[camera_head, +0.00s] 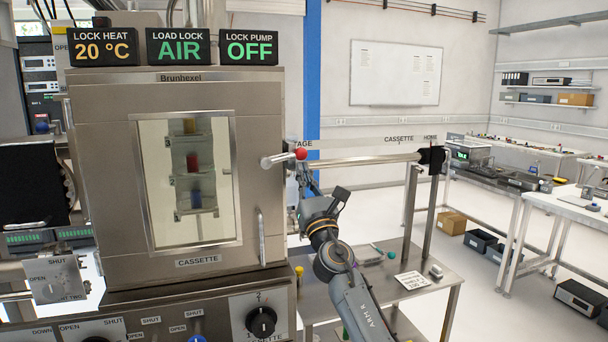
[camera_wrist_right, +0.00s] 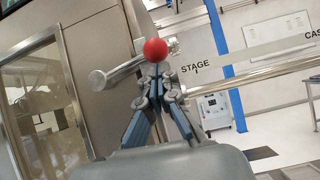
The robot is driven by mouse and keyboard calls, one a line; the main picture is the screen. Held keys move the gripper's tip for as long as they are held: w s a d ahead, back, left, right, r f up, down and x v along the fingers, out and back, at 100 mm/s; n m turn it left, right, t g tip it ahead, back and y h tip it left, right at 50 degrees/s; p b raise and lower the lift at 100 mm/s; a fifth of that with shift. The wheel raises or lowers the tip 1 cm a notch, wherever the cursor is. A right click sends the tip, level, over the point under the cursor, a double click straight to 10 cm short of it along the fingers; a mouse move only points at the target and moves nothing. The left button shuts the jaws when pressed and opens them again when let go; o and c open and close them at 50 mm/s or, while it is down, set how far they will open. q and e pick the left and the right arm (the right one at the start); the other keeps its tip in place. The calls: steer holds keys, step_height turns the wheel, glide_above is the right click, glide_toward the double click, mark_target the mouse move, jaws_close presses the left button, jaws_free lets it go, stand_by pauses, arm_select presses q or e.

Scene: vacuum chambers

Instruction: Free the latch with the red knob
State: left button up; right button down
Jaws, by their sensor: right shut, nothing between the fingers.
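The red knob (camera_head: 301,154) is a small ball beside the right side of the steel chamber, at the STAGE end of a horizontal rail. In the right wrist view the red knob (camera_wrist_right: 155,50) shows just beyond my fingertips. A short metal bar (camera_head: 277,160) with a round end lies left of the knob; it also shows in the wrist view (camera_wrist_right: 117,71). My right gripper (camera_wrist_right: 157,82) is shut and empty, its tips right below the knob in that view. I cannot tell whether they touch it. My left gripper is not in view.
The chamber (camera_head: 175,85) with its CASSETTE window stands at left. The steel rail (camera_head: 370,160) runs right to a black block (camera_head: 431,159) at HOME. Below it a steel cart (camera_head: 440,290) carries small items. Open floor lies to the right.

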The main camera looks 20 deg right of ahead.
steer(key=shift+r, duration=0.15)
steer(key=shift+d+r+n+y, duration=0.1)
steer(key=shift+r+n+y, duration=0.05)
steer(key=shift+n+y, duration=0.5)
